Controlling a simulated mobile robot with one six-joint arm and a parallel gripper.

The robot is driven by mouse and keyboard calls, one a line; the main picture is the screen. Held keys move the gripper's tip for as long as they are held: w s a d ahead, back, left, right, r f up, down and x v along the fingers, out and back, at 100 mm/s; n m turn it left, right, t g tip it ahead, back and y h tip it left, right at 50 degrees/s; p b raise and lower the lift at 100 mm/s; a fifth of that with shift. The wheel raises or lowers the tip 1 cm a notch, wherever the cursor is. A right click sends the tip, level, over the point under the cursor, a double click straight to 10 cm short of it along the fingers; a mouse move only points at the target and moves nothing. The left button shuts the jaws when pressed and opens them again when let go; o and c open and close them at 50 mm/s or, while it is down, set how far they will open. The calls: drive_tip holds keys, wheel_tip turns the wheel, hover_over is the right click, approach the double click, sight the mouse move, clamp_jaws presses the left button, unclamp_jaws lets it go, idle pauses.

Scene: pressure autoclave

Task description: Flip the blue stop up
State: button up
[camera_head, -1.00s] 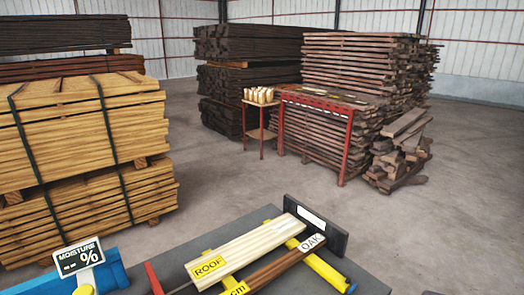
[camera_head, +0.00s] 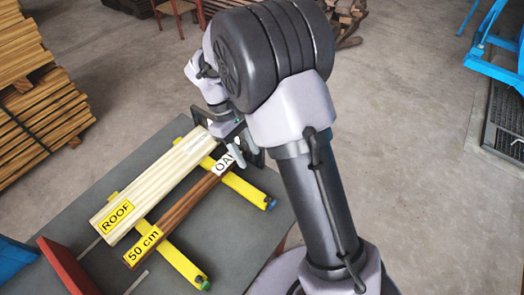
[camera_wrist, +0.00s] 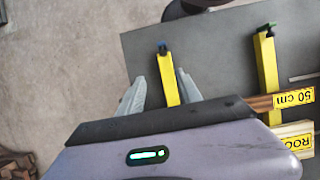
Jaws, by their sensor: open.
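The blue stop (camera_head: 271,204) is a small dark-blue piece at the outer end of a yellow bar (camera_head: 245,190). It also shows in the wrist view (camera_wrist: 163,48) at the bar's far end; I cannot tell its tilt. My gripper (camera_head: 242,158) is open and empty, over the table near the OAK end of the boards. In the wrist view its two fingers (camera_wrist: 160,80) appear on either side of the yellow bar, with the blue stop beyond the tips. I cannot tell the height of the fingers above the bar.
A second yellow bar (camera_head: 178,262) ends in a green stop (camera_head: 204,284). A pale ROOF board (camera_head: 150,190) and a brown 50 cm board (camera_head: 185,212) lie across both bars. A red plate (camera_head: 66,268) stands at the left. The grey table (camera_head: 235,235) has bare room between the bars.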

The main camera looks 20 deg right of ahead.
sight(266, 198)
drive_tip(key=b+x, duration=0.2)
drive_tip(key=x, duration=0.3)
drive_tip(key=b+x, duration=0.2)
drive_tip(key=x, duration=0.4)
drive_tip(key=a+b+x, duration=0.1)
drive_tip(key=b+x, duration=0.1)
drive_tip(key=x, duration=0.4)
drive_tip(key=shift+s+d, duration=0.1)
drive_tip(key=shift+s, duration=0.3)
clamp_jaws()
drive_tip(key=shift+w+r, duration=0.1)
drive_tip(key=shift+r, duration=0.05)
